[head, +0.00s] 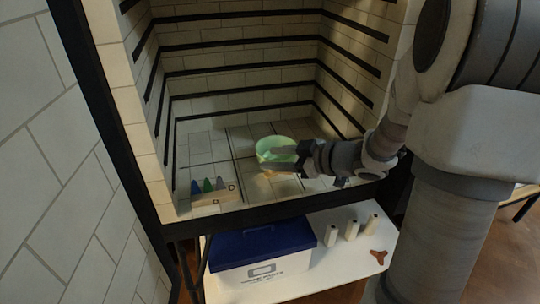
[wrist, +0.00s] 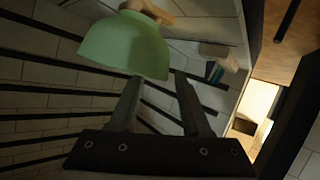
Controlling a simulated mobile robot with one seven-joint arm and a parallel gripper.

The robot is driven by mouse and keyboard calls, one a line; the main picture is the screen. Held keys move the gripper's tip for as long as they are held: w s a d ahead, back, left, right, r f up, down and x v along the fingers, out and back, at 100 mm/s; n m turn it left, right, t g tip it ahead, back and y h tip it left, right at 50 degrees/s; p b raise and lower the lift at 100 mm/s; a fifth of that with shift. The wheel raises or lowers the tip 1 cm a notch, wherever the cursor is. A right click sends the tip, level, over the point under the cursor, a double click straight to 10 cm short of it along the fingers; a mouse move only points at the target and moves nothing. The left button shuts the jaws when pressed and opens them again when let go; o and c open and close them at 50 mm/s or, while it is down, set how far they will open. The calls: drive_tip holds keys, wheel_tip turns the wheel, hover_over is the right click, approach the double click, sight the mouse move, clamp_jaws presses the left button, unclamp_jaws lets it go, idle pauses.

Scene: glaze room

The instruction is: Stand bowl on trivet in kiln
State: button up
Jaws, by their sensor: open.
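A pale green bowl (head: 284,142) stands inside the open kiln (head: 208,146), near the middle of its tiled floor. It also shows at the top of the wrist view (wrist: 125,45), where the picture is turned over. A tan wooden-looking piece, apparently the trivet (wrist: 150,10), shows at the bowl's base; most of it is hidden by the bowl. My gripper (head: 270,160) reaches in from the right at the bowl's near side. In the wrist view its two fingers (wrist: 160,77) are apart, with tips close to the bowl's rim; I cannot tell whether they touch it.
A block with blue, green and grey cones (head: 211,193) stands at the kiln's front left. Below, a white shelf (head: 330,282) bears a blue-lidded box (head: 262,262), several pale posts (head: 352,230) and a reddish three-armed piece (head: 378,256). Kiln walls with dark bars flank the arm.

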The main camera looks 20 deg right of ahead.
drive_tip(key=p+v, duration=0.3)
drive_tip(key=v, duration=0.7)
drive_tip(key=shift+d+r, duration=0.1)
